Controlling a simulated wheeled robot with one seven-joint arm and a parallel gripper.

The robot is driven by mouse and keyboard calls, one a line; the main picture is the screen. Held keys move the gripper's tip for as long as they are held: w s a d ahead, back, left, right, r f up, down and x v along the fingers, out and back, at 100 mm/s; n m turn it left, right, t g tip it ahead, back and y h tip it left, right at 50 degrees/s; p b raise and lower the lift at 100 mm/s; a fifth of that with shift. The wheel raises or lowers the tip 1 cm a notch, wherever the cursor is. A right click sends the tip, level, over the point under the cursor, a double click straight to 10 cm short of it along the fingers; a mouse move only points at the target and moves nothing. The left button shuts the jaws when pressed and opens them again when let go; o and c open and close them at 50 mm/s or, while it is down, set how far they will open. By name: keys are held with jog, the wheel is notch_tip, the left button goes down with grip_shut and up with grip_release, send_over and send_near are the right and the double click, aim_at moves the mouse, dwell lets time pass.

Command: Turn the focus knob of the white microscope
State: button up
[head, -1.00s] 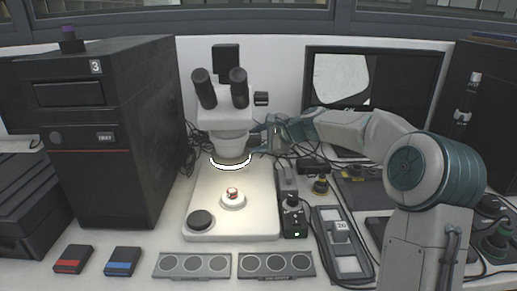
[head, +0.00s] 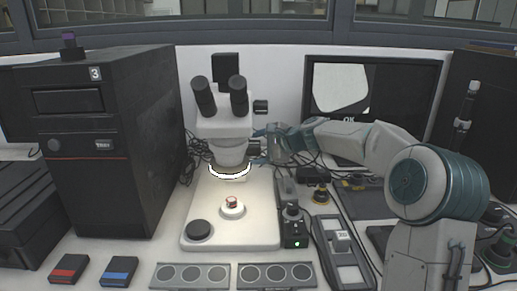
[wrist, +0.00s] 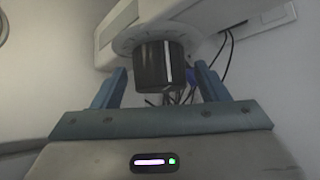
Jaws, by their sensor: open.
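The white microscope (head: 224,129) stands upright on its pale base in the middle of the head view. A black focus knob (head: 253,147) sits on its right side. In the wrist view the knob (wrist: 160,66) is a dark ribbed cylinder on a round, marked collar. My gripper (head: 259,147) reaches in from the right with its blue fingers spread above and below the knob. In the wrist view my gripper (wrist: 160,87) is open, one finger on each side of the knob, with visible gaps. The fingers do not appear to touch it.
A second black knob (head: 260,106) sits higher on the microscope. A black computer tower (head: 110,140) stands at left and a monitor (head: 405,95) behind my arm. A small control box (head: 295,232) and cables lie right of the base.

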jog(key=v, duration=1.3)
jog(key=shift+s+d+r, duration=0.25)
dwell(0.6)
jog(key=s+a+f+n+g+h+p, duration=0.1)
jog(key=s+a+n+g+h+p, duration=0.2)
jog(key=s, duration=0.4)
jog(key=s+f+n+g+h+p, duration=0.1)
jog(key=s+n+h+p, duration=0.15)
jog(key=s+p, duration=0.4)
jog(key=s+d+n+h+p, duration=0.2)
jog(key=s+d+n, duration=0.1)
jog(key=s, duration=0.7)
jog(key=s+d+f+n+g+h+p, duration=0.1)
jog(key=s+n, duration=0.4)
jog(key=s, duration=0.5)
jog(key=d+h+p, duration=0.1)
jog(key=d+p, duration=0.1)
jog(key=shift+s+d, duration=0.3)
jog(key=shift+d, duration=0.1)
jog(key=shift+h, duration=0.25)
